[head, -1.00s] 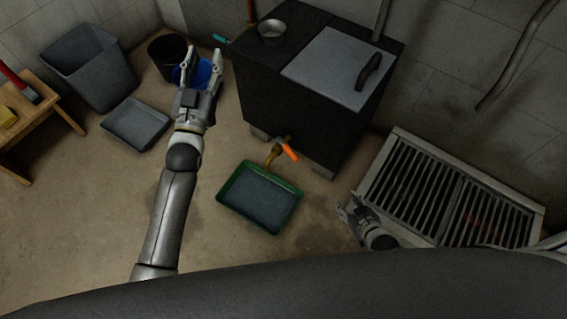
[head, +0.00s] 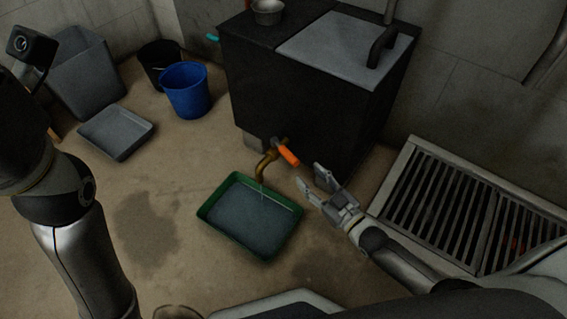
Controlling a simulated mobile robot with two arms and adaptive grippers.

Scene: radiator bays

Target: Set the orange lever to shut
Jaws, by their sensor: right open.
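The orange lever (head: 288,156) sits on a brass tap (head: 265,165) low on the front of a dark tank (head: 300,95). The lever slants down to the right. A thin stream seems to fall from the spout into a green tray (head: 207,212) holding dark liquid. My right gripper (head: 308,180) is open and empty, just right of and below the lever, its fingers pointing up and left. It looks apart from the lever. My left arm is at the left edge; its gripper's fingers are not in view.
A slatted grate (head: 470,208) lies at the right by the wall. A blue bucket (head: 186,92), a black bucket (head: 158,62), a grey tray (head: 115,132) and a grey bin (head: 88,75) stand at the back left. A dark wet patch (head: 145,225) marks the floor.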

